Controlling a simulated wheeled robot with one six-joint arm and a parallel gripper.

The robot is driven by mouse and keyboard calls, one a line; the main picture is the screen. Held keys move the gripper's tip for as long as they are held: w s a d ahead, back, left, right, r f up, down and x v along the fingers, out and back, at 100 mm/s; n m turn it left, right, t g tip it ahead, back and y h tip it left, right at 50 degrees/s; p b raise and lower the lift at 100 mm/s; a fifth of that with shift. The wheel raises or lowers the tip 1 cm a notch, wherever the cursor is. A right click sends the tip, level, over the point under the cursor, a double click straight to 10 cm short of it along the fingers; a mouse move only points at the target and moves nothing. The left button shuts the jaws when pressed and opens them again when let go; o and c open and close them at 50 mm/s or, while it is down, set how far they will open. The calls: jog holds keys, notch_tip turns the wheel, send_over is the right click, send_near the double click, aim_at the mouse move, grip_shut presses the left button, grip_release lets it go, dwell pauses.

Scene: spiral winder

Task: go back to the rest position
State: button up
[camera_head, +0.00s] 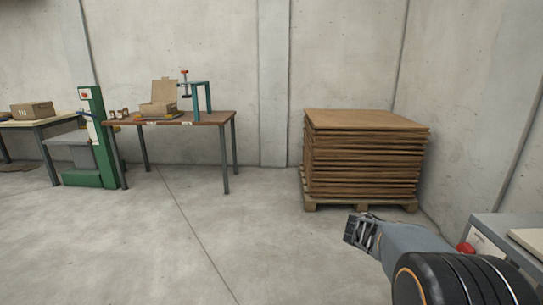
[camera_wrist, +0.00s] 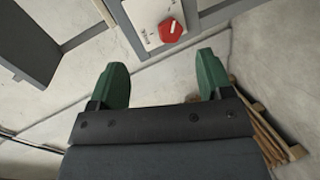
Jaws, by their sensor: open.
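My gripper (camera_head: 360,229) is at the end of my arm at the lower right of the head view, over bare floor as seen there. In the wrist view my gripper (camera_wrist: 160,82) shows two green fingers standing well apart, with nothing between them. It is open and empty. Beyond the fingers in the wrist view is a pale panel with a red knob (camera_wrist: 171,30). The gripper does not touch it as far as I can see.
A pallet stack of brown sheets (camera_head: 366,155) stands by the back wall. A worktable (camera_head: 215,118) with an open carton (camera_head: 160,97) and a teal press frame (camera_head: 205,97) is left of it. A grey machine (camera_head: 490,232) is close at right. The middle floor is clear.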

jog(key=s+a+r+n+t+y+p, duration=0.1)
jog(key=s+a+r+y+p, duration=0.3)
jog(key=a+r+p, duration=0.3)
jog(key=s+a+r+n+t+y+p, duration=0.1)
jog(key=s+a+r+t+y+p, duration=0.1)
jog(key=s+a+r+y+p, duration=0.3)
jog(key=s+a+r+n+t+y+p, duration=0.1)
jog(key=s+a+r+y+p, duration=0.3)
jog(key=a+r+p, duration=0.7)
notch_tip(320, 180, up, 3)
jog(key=t+y+p, duration=0.1)
jog(key=p, duration=0.4)
jog(key=shift+s+y, duration=0.15)
jog(key=shift+y, duration=0.15)
jog(key=shift+c, duration=0.4)
